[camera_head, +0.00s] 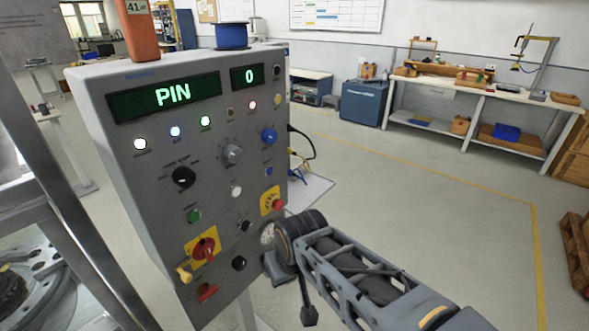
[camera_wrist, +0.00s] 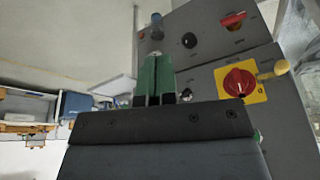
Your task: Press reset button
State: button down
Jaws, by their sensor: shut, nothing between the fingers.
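The grey control panel (camera_head: 215,215) stands at the left in the head view, with several buttons, lamps and knobs. Its labels are too small to read, so I cannot tell which button is reset. A blue button (camera_head: 268,171), a white button (camera_head: 236,191), a green button (camera_head: 194,216) and a red button on a yellow plate (camera_head: 277,204) show on its face. My gripper (camera_wrist: 155,62) is shut and empty in the wrist view, its green fingers in front of the panel. Whether they touch it is unclear. In the head view my arm hides the fingers.
The panel has a red-yellow rotary switch (camera_head: 203,248), also in the wrist view (camera_wrist: 239,82), and a black knob (camera_head: 239,263). Its displays read PIN and 0. A workbench (camera_head: 480,95) and blue cabinet (camera_head: 363,103) stand at the back. Floor between is clear.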

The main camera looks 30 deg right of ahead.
dwell(0.3)
jog(key=w+d+r+n+t+y+b, duration=0.1)
jog(key=w+d+r+n+y+b, duration=0.1)
jog(key=w+d+n, duration=0.4)
jog(key=w+d+r+n+t+y+b, duration=0.2)
jog(key=w+d+r+n+y, duration=0.2)
jog(key=w, duration=0.7)
jog(key=d+n, duration=0.2)
jog(key=d, duration=0.1)
jog(key=shift+d+r, duration=0.3)
jog(key=shift+d, duration=0.05)
